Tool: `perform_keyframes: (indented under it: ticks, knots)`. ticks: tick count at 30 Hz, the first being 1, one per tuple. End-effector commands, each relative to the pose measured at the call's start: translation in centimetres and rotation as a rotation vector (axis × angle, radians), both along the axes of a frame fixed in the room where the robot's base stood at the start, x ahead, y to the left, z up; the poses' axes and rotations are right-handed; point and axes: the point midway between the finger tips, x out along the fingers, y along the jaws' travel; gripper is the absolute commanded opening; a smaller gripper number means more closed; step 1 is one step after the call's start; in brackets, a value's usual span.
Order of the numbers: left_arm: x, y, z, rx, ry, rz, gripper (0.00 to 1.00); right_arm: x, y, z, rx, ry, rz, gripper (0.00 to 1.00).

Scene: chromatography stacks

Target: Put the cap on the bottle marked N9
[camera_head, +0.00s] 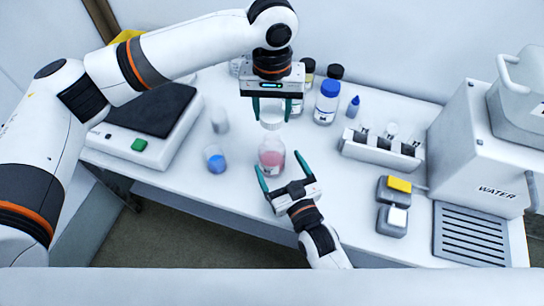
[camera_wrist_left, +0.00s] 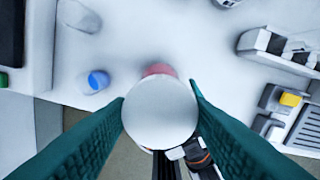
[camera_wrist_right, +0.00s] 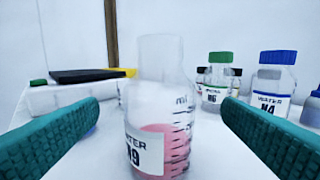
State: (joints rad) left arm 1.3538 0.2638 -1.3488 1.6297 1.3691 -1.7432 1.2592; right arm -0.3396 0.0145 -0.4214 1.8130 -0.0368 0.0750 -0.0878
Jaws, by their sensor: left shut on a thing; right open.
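The bottle marked N9 (camera_wrist_right: 150,130) stands upright on the bench with pink liquid in it and an open neck; it also shows in the head view (camera_head: 271,160). My left gripper (camera_head: 271,112) points down above the bottle and is shut on a white round cap (camera_head: 271,124). In the left wrist view the cap (camera_wrist_left: 160,112) hides most of the bottle. Whether the cap touches the neck I cannot tell. My right gripper (camera_head: 284,172) is open low in front of the bottle, its fingers (camera_wrist_right: 150,125) spread to either side of it without closing on it.
Behind stand the blue-capped N4 bottle (camera_wrist_right: 271,85), the green-capped N6 bottle (camera_wrist_right: 218,82) and dark-capped bottles. A balance (camera_head: 145,125) and a small beaker with blue content (camera_head: 215,160) are left. A rack (camera_head: 380,152) and the WATER machine (camera_head: 475,150) are right.

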Motion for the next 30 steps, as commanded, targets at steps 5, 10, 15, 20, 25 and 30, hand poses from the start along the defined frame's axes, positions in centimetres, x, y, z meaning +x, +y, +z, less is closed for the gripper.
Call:
perform_keyframes:
  ticks: [5, 10, 15, 20, 25, 30]
  knots:
    - [0.0, 0.0, 0.0, 0.000, 0.000, 0.000, 0.25, 3.3, 1.4, 0.1, 0.002, -0.001, 0.000, 0.88]
    - [0.0, 0.0, 0.0, 0.000, 0.000, 0.000, 0.25, 5.3, 2.3, 0.1, 0.002, -0.001, 0.000, 0.88]
    - [0.0, 0.0, 0.0, 0.000, 0.000, 0.000, 0.25, 6.3, 2.7, 0.1, 0.000, 0.000, 0.000, 0.88]
    - [0.0, 0.0, 0.0, 0.000, 0.000, 0.000, 0.25, 6.4, 2.8, 0.0, 0.001, 0.001, 0.000, 0.88]
    - [0.0, 0.0, 0.0, 0.000, 0.000, 0.000, 0.25, 6.4, 2.8, 0.0, 0.001, 0.000, 0.000, 0.87]
    - [0.0, 0.0, 0.0, 0.000, 0.000, 0.000, 0.25, 6.4, 2.8, 0.0, 0.000, 0.000, 0.000, 0.59]
